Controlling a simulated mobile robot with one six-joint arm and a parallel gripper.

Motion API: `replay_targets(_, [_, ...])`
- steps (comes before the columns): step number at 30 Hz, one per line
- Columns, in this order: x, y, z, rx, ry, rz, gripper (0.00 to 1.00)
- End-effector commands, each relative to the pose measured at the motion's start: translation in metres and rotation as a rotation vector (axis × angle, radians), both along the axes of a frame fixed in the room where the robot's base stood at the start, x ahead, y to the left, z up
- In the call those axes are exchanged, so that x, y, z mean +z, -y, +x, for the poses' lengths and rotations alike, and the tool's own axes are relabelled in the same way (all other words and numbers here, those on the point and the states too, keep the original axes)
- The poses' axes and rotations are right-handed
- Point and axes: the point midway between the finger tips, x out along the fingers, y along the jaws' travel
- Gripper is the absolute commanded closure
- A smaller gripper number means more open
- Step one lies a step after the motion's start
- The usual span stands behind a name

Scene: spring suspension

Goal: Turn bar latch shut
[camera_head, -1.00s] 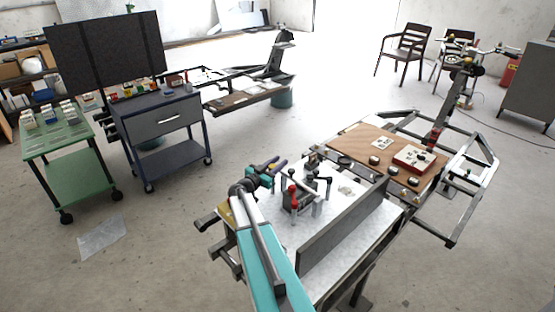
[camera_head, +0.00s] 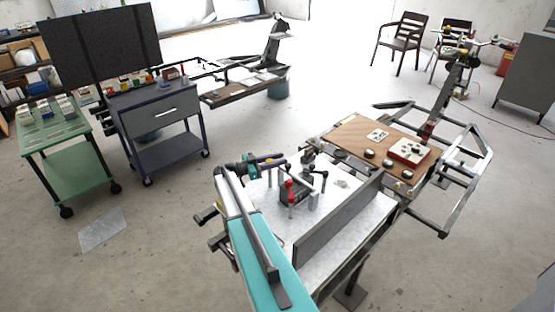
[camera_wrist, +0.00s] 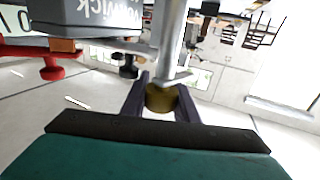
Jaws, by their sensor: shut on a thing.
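The bar latch shows in the wrist view as a silver bar (camera_wrist: 172,45) ending in a round brass-coloured knob (camera_wrist: 160,98). My gripper's purple fingers (camera_wrist: 161,104) stand on both sides of the knob and are shut on it. In the head view my gripper (camera_head: 280,159) reaches in from the left at the back of the grey clamp fixture (camera_head: 294,190) on the white-topped bench. The latch itself is too small to make out there. The bar rises past a grey body with lettering (camera_wrist: 85,12) in the wrist view.
A red-handled clamp (camera_head: 290,186) and black knobs stand close to my gripper. An upright grey plate (camera_head: 338,222) runs along the white bench (camera_head: 352,238). A wooden board (camera_head: 362,142) with small parts lies behind. A blue cart (camera_head: 165,120) stands to the left across open floor.

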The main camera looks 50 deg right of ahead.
Motion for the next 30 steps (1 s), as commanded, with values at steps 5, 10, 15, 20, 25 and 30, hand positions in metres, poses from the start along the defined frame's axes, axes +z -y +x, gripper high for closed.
replay_targets(5, [-0.0020, -0.0005, -0.0021, -0.029, 0.000, 0.002, 0.95])
replay_targets(10, [-0.0018, -0.0008, -0.0028, -0.034, 0.000, 0.002, 0.95])
replay_targets(15, [-0.0018, -0.0007, -0.0029, -0.033, 0.001, 0.002, 0.95])
replay_targets(20, [-0.0015, -0.0002, -0.0035, -0.034, 0.001, 0.002, 0.54])
replay_targets(25, [-0.0013, -0.0006, -0.0045, -0.038, 0.000, 0.001, 0.54])
replay_targets(30, [-0.0014, -0.0007, -0.0050, -0.038, 0.000, 0.002, 0.54])
